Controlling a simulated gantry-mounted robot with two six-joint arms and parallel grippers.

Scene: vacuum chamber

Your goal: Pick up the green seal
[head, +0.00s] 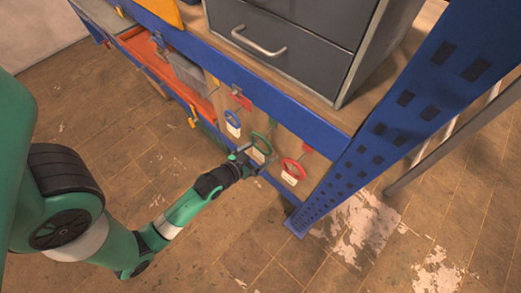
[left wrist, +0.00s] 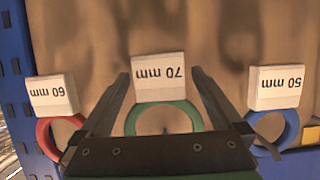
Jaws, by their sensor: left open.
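The green seal (head: 261,141) is a ring hanging on the wooden back panel, between a blue seal and a red seal. In the left wrist view the green seal (left wrist: 163,107) shows upside down with a white "70 mm" tag (left wrist: 158,70). My left gripper (head: 257,156) is in front of it. In the left wrist view the open fingers (left wrist: 160,78) stand on either side of the ring and tag, and the gripper body hides the ring's lower part. Whether the fingers touch the ring cannot be told. My right gripper is not in view.
The blue seal (head: 233,117), tagged "50 mm", and the red seal (head: 291,168), tagged "60 mm", hang close on each side. A blue rack post (head: 395,105) stands to the right. Grey drawers (head: 290,35) are above, an orange tray (head: 150,55) is at left.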

